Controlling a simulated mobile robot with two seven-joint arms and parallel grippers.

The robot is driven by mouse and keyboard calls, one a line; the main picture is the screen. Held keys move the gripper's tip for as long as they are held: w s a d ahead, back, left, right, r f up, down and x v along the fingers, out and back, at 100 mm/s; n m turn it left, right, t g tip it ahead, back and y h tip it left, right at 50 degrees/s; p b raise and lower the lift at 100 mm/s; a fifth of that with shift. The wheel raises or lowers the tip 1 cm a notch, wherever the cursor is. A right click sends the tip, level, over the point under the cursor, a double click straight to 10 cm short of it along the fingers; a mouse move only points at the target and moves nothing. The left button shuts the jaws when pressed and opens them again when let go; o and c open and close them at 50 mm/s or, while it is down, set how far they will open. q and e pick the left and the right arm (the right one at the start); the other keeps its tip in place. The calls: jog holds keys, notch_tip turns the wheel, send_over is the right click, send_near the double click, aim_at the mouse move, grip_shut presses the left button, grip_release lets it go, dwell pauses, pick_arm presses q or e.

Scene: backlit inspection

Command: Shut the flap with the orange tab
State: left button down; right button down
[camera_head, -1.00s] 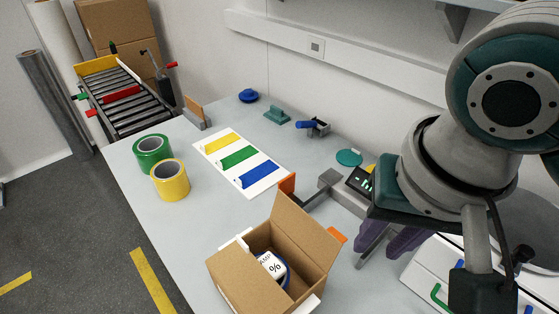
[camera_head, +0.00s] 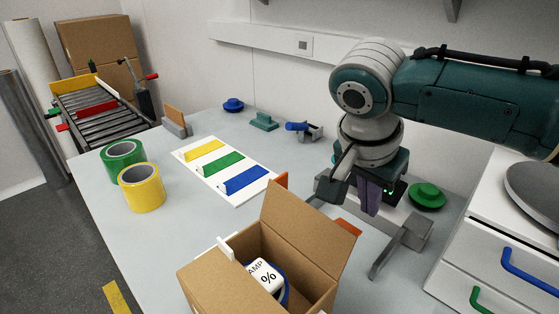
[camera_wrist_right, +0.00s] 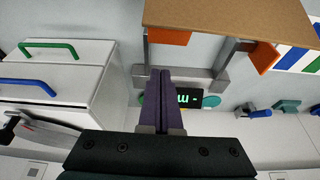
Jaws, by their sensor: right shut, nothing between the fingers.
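An open cardboard box (camera_head: 222,290) stands at the front of the bench. Its far flap (camera_head: 305,235) is raised and shows as a brown panel at the top of the wrist view (camera_wrist_right: 230,18). Two orange pieces show by this flap, one at its left end (camera_head: 282,180) and one behind its right end (camera_head: 348,228); I cannot tell which is fixed to the flap. My right gripper (camera_head: 369,208) points down behind the flap, apart from it. Its purple fingers (camera_wrist_right: 163,78) are shut and empty. My left gripper is not in view.
A grey metal bracket (camera_head: 385,252) stands between the box and a drawer unit (camera_head: 475,262) at right. A printed item (camera_head: 266,275) lies in the box. Green tape (camera_head: 122,172), yellow tape (camera_head: 141,200) and a striped board (camera_head: 188,157) lie left. Bench left of the box is clear.

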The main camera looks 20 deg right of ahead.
jog(key=shift+s+a+f+p, duration=0.15)
jog(key=shift+s+a+p, duration=0.15)
jog(key=shift+a+p, duration=0.35)
jog(key=shift+s+a+f+p, duration=0.1)
jog(key=shift+s+a+p, duration=0.25)
jog(key=shift+a, duration=0.5)
jog(key=shift+w, duration=0.1)
